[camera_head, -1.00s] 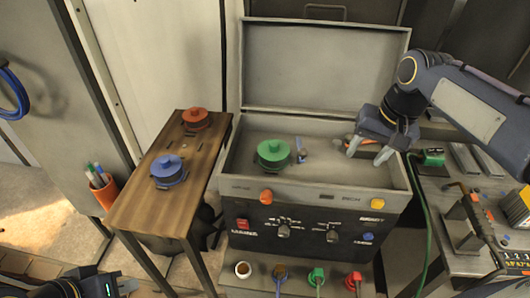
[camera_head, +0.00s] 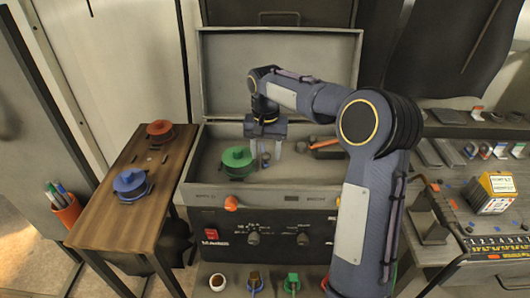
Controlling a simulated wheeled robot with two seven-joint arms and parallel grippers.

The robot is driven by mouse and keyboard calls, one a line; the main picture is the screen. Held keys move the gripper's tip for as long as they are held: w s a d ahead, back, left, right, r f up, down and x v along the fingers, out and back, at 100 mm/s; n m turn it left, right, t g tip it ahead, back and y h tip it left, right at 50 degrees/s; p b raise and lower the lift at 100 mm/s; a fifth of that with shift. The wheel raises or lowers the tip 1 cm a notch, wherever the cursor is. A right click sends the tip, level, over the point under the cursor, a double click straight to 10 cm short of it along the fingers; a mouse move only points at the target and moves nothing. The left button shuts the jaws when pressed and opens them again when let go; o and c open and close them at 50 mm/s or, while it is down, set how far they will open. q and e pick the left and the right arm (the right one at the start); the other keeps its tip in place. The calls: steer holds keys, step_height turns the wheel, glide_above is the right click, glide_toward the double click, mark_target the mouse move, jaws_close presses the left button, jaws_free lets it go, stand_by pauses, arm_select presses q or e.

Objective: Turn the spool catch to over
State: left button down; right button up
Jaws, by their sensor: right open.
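The green spool (camera_head: 237,160) sits inside the open grey case (camera_head: 190,165). Just right of it is a small blue-grey part (camera_head: 265,160), which looks like the spool catch; it is too small to tell which way it is turned. My right gripper (camera_head: 266,153) points down into the case, right of the green spool. Its two pale fingers are apart, with the small part seen between or behind them. I cannot tell whether they touch it. My left gripper is out of view.
An orange-handled tool (camera_head: 325,144) lies in the case, right of my gripper. The raised lid (camera_head: 280,72) stands behind. A wooden bench (camera_head: 110,215) on the left holds a blue spool (camera_head: 131,183) and a red spool (camera_head: 159,130). My right forearm hides the case's right side.

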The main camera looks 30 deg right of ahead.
steer(key=shift+f, duration=0.4)
steer(key=c, duration=1)
